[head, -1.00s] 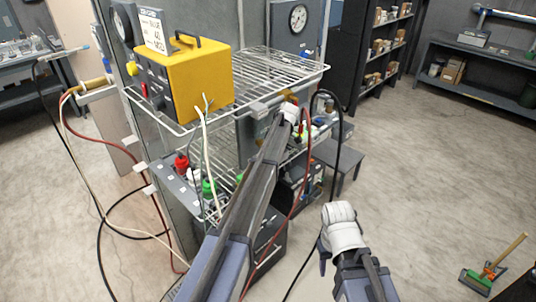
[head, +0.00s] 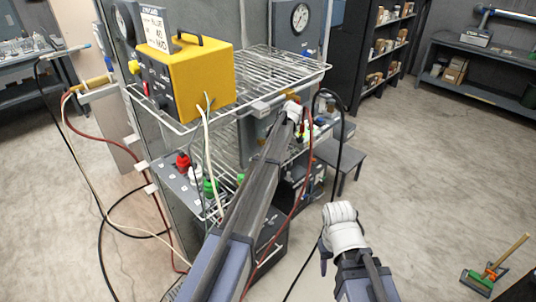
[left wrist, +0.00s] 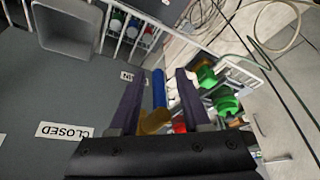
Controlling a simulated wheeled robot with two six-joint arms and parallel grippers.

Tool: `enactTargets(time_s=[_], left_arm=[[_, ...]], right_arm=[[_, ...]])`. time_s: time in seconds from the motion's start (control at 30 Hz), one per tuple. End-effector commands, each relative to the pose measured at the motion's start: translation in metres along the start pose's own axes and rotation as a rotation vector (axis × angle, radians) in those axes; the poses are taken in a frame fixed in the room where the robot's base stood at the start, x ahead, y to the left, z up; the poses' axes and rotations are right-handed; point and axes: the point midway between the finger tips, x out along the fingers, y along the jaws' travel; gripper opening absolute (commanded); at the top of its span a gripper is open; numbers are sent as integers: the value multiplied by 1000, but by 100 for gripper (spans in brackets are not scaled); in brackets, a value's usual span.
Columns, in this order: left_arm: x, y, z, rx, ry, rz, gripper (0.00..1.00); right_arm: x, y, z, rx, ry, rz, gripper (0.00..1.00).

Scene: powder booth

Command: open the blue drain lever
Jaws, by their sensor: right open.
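The blue drain lever (left wrist: 158,88) shows in the left wrist view as a narrow blue bar above a brass-coloured valve part (left wrist: 153,122). My left gripper (left wrist: 158,84) has its two dark fingers apart, one on each side of the lever, with gaps beside it. I cannot tell how deep the lever sits between them. A "CLOSED" label (left wrist: 65,130) is on the grey panel; another label is partly hidden by a finger. In the head view my left arm reaches under the wire shelf, and the lever cannot be made out. My right gripper (head: 338,235) is open and empty, low over the floor.
A yellow box (head: 195,80) stands on the wire shelf (head: 285,72), above my left forearm. Red, white and green knobs (head: 183,162) sit lower on the rack. Cables and a red hose (head: 308,160) hang close to my left arm.

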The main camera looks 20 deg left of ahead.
Motion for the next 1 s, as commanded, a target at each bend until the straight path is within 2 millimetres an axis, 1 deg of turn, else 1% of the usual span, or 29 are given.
enactTargets(time_s=[0.23, 0.37, 0.57, 0.83, 0.9, 1.0], left_arm=[[-1, 1, 0, 0, 0, 1, 47], [-7, 1, 0, 0, -1, 2, 47], [-27, 1, -1, 1, 0, 2, 47], [-64, 0, -2, 0, 0, 1, 47], [-72, 0, -2, 0, 0, 0, 47], [-78, 0, -1, 0, 0, 0, 47]], right_arm=[[-1, 0, 0, 0, 0, 0, 50], [-6, 1, 0, 0, 0, 0, 50], [-25, 2, 2, -1, 0, 0, 50], [-60, 6, 4, 5, 0, -1, 50], [-66, 6, 4, 7, 0, -2, 50], [-72, 7, 4, 9, 0, -2, 50]])
